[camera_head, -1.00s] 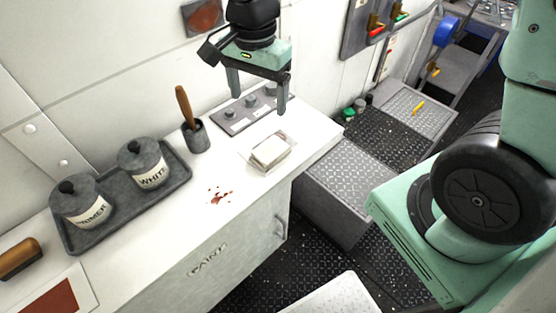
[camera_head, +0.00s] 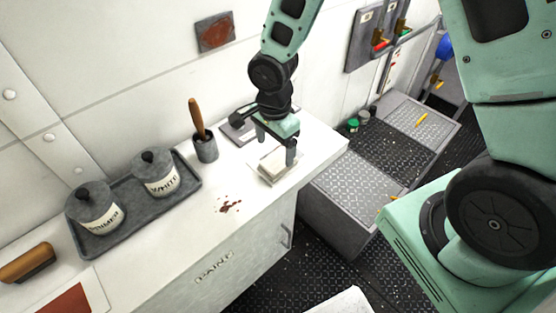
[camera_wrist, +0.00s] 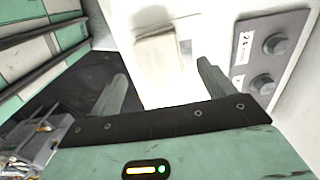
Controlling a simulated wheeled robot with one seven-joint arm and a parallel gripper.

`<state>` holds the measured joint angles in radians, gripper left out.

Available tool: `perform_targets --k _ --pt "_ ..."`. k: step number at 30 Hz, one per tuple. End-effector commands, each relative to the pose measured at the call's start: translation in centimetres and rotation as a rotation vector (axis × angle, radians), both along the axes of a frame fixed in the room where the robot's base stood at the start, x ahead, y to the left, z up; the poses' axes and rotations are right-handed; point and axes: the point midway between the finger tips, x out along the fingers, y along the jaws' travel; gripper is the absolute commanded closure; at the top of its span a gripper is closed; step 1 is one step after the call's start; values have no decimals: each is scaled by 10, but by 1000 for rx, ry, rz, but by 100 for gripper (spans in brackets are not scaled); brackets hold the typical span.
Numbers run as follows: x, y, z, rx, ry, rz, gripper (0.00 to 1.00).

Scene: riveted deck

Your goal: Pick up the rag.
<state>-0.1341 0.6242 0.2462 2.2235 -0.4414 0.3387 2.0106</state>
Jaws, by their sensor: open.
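In the wrist view the rag (camera_wrist: 160,62) lies beyond and between my fingers. My gripper (camera_head: 277,152) is open and low over the rag, with a finger on either side of it; the wrist view shows both fingers of my gripper (camera_wrist: 163,90) apart with nothing held. I cannot tell whether the fingertips touch the rag or tray.
A knobbed panel (camera_wrist: 262,58) lies close beside my gripper. A cup with a wooden-handled brush (camera_head: 205,147) and a grey tray (camera_head: 118,238) with two labelled pots stand left. A lower metal box (camera_head: 350,190) stands right.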

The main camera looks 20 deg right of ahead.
Motion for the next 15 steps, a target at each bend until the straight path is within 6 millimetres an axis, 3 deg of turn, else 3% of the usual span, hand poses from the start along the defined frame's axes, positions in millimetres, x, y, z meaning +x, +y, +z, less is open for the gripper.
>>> perform_targets --k 5,15 --pt "0 -1 -8 -2 2 1 18" --pt "2 -1 -48 -2 3 1 18"
